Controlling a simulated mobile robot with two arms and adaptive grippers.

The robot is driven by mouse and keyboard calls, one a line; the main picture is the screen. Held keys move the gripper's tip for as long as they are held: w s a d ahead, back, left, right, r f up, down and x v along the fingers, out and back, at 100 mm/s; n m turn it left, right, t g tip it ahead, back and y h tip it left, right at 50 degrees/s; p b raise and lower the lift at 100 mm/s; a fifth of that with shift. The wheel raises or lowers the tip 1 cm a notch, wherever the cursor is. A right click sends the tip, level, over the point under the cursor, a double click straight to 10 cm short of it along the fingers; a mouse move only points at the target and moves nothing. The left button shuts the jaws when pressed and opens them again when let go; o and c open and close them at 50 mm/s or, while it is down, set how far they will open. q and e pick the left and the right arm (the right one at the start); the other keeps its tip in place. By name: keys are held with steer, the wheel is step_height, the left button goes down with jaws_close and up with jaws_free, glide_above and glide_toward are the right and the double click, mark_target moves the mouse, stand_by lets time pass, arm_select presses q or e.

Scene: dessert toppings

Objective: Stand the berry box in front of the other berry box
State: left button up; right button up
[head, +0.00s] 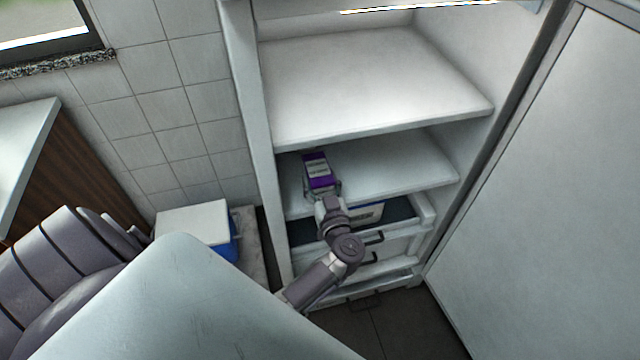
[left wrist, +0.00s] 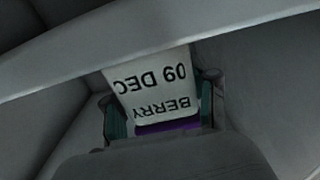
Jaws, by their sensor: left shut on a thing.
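A purple berry box (head: 317,169) with a white label is in my left gripper (head: 322,188), at the middle shelf (head: 400,165) of the open fridge. In the left wrist view the berry box (left wrist: 155,82) shows its label, upside down, reading "BERRY" and "09 DEC". The fingers of my left gripper (left wrist: 160,105) lie on both sides of it. I cannot tell whether the box touches the shelf. I cannot make out a second berry box in either view. My right gripper is not in view.
The upper shelf (head: 370,85) is bare. The fridge door (head: 560,180) stands open at right. A blue box with a white lid (head: 192,221) stands at left.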

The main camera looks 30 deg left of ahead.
arm_select(q)
steer(key=shift+r, duration=0.2)
steer(key=shift+f, duration=0.1)
steer(key=o, duration=1.4)
steer(key=shift+f, duration=0.15)
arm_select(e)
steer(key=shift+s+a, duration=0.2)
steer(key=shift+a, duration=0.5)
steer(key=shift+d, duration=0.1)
arm_select(q)
steer(key=shift+r, duration=0.2)
steer(key=shift+s+d+p, duration=0.25)
steer(key=shift+d+p, duration=0.05)
steer(key=shift+d, duration=0.05)
steer(key=p+v, duration=0.3)
steer(key=v, duration=0.8)
steer(key=shift+s+d, duration=0.1)
steer(key=shift+s, duration=0.05)
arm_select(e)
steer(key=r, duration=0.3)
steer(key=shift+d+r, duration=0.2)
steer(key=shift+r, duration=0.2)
